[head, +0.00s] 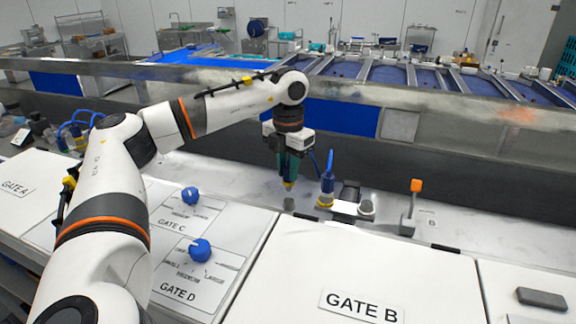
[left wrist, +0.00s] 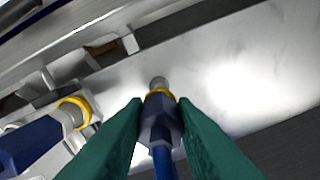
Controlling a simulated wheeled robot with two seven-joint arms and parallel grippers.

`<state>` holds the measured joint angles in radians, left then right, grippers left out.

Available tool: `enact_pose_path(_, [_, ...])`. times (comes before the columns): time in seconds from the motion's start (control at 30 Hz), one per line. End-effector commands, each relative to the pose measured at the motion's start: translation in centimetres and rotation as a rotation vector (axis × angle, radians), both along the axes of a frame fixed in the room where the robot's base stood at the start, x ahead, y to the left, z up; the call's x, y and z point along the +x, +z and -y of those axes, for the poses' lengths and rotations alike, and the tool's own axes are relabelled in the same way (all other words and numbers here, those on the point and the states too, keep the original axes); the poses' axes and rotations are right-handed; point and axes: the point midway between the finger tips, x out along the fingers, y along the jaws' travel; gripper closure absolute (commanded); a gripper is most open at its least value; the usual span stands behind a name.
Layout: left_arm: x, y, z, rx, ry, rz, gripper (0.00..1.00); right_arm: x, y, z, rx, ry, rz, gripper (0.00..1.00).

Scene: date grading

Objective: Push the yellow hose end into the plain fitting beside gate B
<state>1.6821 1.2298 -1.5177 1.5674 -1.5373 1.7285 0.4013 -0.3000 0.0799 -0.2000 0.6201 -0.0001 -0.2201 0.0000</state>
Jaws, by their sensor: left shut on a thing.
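My left gripper (head: 290,174), with green fingers, points down over the metal bench behind the gate B panel. It is shut on a blue hose end with a yellow ring (head: 289,185). In the left wrist view this hose end (left wrist: 159,125) sits between both fingers, its yellow ring facing away. A small grey stub (head: 289,203), apparently the plain fitting, stands just below the hose end in the head view. A grey rounded tip (left wrist: 158,82) shows just past the ring in the wrist view; I cannot tell whether it is the fitting or whether they touch. My right gripper is out of view.
A second blue hose with a yellow collar (head: 325,199) stands upright just right of my gripper. Beyond it are a dark block (head: 350,191), a grey knob (head: 366,207) and an orange-topped lever (head: 415,187). The gate B panel (head: 300,265) is clear in front.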

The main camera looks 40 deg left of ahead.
Motion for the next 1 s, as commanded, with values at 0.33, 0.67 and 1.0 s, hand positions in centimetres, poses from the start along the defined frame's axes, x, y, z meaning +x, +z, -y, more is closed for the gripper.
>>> enact_pose_path(0.33, [-0.1,0.1,0.1,0.000,0.000,-0.001,1.00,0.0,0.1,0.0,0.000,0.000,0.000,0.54])
enact_pose_path(0.67, [0.0,-0.1,0.1,0.000,0.000,-0.001,1.00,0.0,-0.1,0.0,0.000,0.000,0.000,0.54])
enact_pose_path(1.0, [0.0,-1.1,0.1,0.000,0.000,-0.001,1.00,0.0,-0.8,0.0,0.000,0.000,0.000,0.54])
